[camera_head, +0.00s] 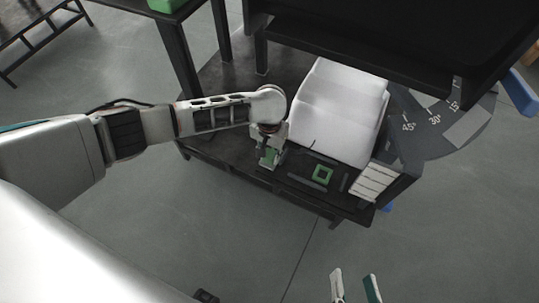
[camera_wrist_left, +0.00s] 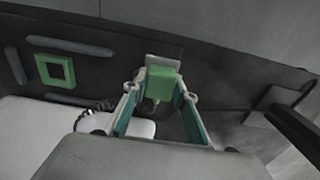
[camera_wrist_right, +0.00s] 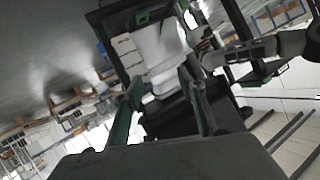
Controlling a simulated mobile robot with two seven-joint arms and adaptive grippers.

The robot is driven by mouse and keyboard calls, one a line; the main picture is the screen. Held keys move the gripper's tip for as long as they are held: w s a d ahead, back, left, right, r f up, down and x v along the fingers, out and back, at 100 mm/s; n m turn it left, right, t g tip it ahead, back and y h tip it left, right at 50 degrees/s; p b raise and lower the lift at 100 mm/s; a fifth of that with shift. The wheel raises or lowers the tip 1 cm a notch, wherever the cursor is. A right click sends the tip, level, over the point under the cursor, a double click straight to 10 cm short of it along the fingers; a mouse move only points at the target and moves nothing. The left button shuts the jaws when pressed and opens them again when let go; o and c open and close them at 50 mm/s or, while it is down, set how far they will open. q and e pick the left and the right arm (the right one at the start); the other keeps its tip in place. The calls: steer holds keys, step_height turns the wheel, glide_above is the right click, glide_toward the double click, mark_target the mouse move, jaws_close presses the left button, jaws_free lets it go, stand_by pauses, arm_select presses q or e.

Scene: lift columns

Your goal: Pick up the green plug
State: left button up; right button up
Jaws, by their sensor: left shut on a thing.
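The green plug (camera_wrist_left: 161,82) shows between the fingertips of my left gripper (camera_wrist_left: 160,92) in the left wrist view, with a grey plate (camera_wrist_left: 163,60) beyond it. In the head view my left gripper (camera_head: 270,155) points down at the front of the dark table, shut on the green plug (camera_head: 268,158). A square green frame (camera_head: 322,174) with a dark centre lies on the table to its right and also shows in the left wrist view (camera_wrist_left: 55,69). My right gripper (camera_head: 356,287) is open and empty at the bottom of the head view, away from the table.
A white block-like machine (camera_head: 340,110) stands on the dark table (camera_head: 215,125) right of my left gripper. White stacked pieces (camera_head: 375,181) sit at the right end. A dark overhanging shelf (camera_head: 370,60) is behind. A dial marked with angles (camera_head: 440,120) is at right.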

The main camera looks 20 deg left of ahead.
mark_target(271, 151)
steer(key=shift+r, duration=0.1)
arm_select(q)
steer(key=shift+r, duration=0.3)
steer(key=r+p, duration=0.1)
steer(key=r, duration=0.1)
steer(key=r+p, duration=0.1)
steer(key=r, duration=0.1)
steer(key=w+r+p, duration=0.1)
steer(key=r, duration=0.1)
steer(key=shift+r+p, duration=0.3)
steer(key=shift+r, duration=0.1)
step_height(271, 151, up, 13)
steer(key=s+p, duration=0.1)
steer(key=p, duration=0.5)
steer(key=shift+f, duration=0.2)
arm_select(e)
steer(key=s+d+f+n+g+h, duration=0.1)
steer(key=d+n, duration=0.3)
steer(key=d, duration=0.5)
steer(key=shift+s+f+g+h, duration=0.2)
steer(key=shift+f+g+h, duration=0.2)
steer(key=shift+f+h, duration=0.4)
arm_select(q)
steer(key=shift+f, duration=0.1)
arm_select(e)
steer(key=shift+f, duration=0.1)
